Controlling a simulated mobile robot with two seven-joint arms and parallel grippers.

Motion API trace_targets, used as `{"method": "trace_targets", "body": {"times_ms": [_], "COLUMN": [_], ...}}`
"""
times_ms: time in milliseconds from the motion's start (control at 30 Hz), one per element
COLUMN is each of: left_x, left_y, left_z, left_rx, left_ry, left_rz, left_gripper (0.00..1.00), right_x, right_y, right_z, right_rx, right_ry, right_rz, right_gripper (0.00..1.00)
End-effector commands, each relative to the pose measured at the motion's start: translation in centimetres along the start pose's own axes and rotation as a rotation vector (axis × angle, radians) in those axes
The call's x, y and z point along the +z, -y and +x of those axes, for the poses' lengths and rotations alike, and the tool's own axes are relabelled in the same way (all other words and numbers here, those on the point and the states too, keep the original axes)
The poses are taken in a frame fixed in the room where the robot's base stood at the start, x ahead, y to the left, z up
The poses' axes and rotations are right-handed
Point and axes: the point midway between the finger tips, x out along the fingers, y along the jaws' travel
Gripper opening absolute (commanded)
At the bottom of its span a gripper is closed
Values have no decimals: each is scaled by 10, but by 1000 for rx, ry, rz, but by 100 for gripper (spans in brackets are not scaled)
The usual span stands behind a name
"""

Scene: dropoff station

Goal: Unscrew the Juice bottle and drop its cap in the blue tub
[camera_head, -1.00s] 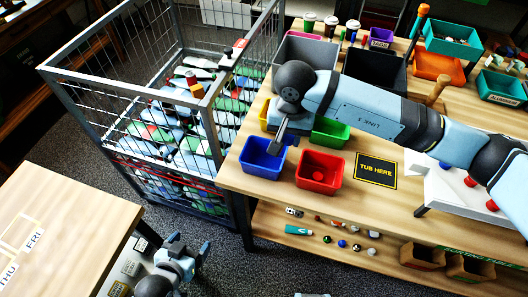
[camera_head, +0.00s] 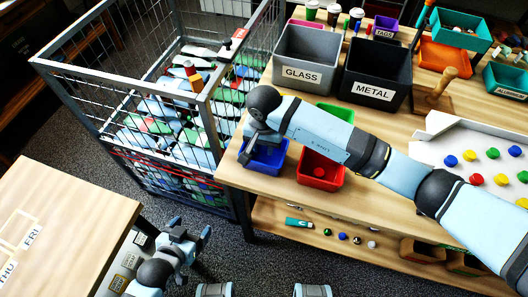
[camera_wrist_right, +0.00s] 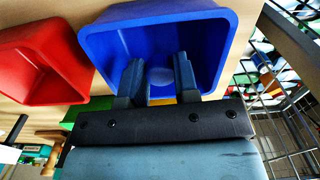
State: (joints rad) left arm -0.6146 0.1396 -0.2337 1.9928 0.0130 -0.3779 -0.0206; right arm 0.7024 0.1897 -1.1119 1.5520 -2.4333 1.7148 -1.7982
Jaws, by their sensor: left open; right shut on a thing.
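The blue tub (camera_head: 272,168) stands at the left front of the sorting table; in the right wrist view its blue wall (camera_wrist_right: 105,45) fills the middle. My right gripper (camera_head: 246,155) points down at the tub. In the wrist view its two fingers (camera_wrist_right: 158,72) are shut on a round blue cap (camera_wrist_right: 160,77) over the tub's opening. I cannot tell how far it is above the floor of the tub. My left gripper (camera_head: 192,236) is open and empty, low beside the wooden table at left. I cannot make out a Juice bottle.
A red tub (camera_head: 333,184) holding something red stands right of the blue tub, with a green tub (camera_head: 343,111) behind. Grey GLASS (camera_head: 305,52) and black METAL (camera_head: 376,72) bins stand further back. A wire cage (camera_head: 90,90) of bottles adjoins at left. A white tray (camera_head: 435,155) holds coloured caps.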

Motion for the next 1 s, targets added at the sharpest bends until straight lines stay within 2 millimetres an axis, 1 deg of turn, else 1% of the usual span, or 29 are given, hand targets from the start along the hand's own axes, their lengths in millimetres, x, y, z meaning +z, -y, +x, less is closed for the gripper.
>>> {"method": "trace_targets", "body": {"times_ms": [167, 333, 433, 667, 833, 867, 900, 933, 967, 1000], "left_x": [-1, -4, -5, -4, -1, -2, -2, -2, -2, -2], "left_y": [0, 0, 0, -1, -1, -1, -1, -1, -1, -1], "left_z": [-1, -2, -3, -3, 0, -1, -1, -1, -1, -1], "left_rx": [0, 0, 0, 1, 2, 2, 2, 2, 2, 2], "left_ry": [0, 0, 0, -1, -3, -3, -2, -2, -2, -2], "left_rz": [0, 0, 0, 0, 0, 0, 0, 0, 0, 0], "left_gripper": [83, 83, 83, 83, 83, 83, 83, 83, 83, 83], "right_x": [0, 1, 0, 0, -1, 0, 0, 0, 0, 0], "right_y": [0, 0, 0, 0, 0, 0, 0, 0, 0, 0], "right_z": [11, 36, 47, 49, 54, 52, 52, 52, 52, 52], "right_rx": [0, 0, 0, 0, 0, -1, -1, 0, 0, 0], "right_ry": [1, 4, 1, -1, -3, -2, -2, -2, -2, -2], "right_rz": [1, 2, 1, 0, -1, -1, -1, -1, -1, -1], "right_gripper": [0, 0, 0, 0, 0, 35, 44, 51, 54, 54]}}
